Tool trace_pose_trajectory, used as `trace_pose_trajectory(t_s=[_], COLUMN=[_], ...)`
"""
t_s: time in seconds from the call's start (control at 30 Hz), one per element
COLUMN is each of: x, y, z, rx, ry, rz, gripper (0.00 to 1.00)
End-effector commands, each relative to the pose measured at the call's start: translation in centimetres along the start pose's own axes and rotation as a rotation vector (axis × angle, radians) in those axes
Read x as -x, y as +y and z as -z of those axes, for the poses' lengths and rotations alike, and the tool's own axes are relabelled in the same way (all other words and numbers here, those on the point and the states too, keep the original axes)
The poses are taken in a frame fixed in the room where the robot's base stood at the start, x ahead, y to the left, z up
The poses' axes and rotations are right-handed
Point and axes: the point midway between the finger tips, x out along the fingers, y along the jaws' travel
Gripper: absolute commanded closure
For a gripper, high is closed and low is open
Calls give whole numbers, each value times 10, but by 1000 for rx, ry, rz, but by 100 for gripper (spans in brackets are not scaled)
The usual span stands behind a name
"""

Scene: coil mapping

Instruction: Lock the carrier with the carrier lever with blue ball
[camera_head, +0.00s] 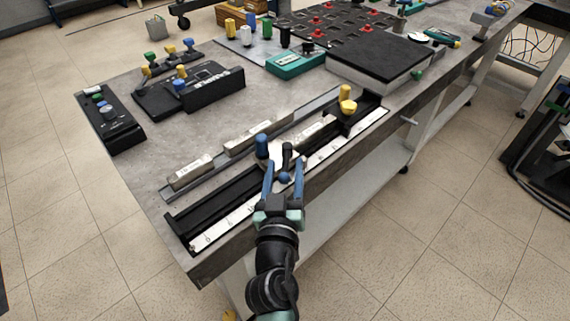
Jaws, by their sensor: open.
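The carrier (277,153) sits on the long black rail (225,198) at the table's front edge. A blue cylindrical knob (262,146) stands on the carrier's left side, and a black upright part (287,153) is beside it. The small blue ball (284,177) of the carrier lever shows at the carrier's front. My gripper (284,164) reaches in from the front with its two blue fingers open, one on each side of the ball. I cannot tell whether a finger touches it. The lever's arm is mostly hidden.
A yellow-knobbed part (347,100) stands at the rail's right end. Grey labelled blocks (192,171) lie in a channel behind the rail. Black fixtures (188,88), a teal box (296,63) and a dark-topped block (380,55) stand farther back. Bare tabletop lies left of centre.

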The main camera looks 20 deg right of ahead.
Motion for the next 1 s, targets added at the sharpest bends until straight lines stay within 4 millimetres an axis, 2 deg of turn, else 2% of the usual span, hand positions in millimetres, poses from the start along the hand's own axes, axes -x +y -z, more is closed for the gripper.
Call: trace_pose_trajectory(t_s=[0.37, 0.7, 1.0], x=[-6, -6, -6], y=[0, 0, 0], z=[0, 0, 0], rx=[0, 0, 0], ry=[0, 0, 0], rz=[-1, 0, 0], gripper=[45, 100, 100])
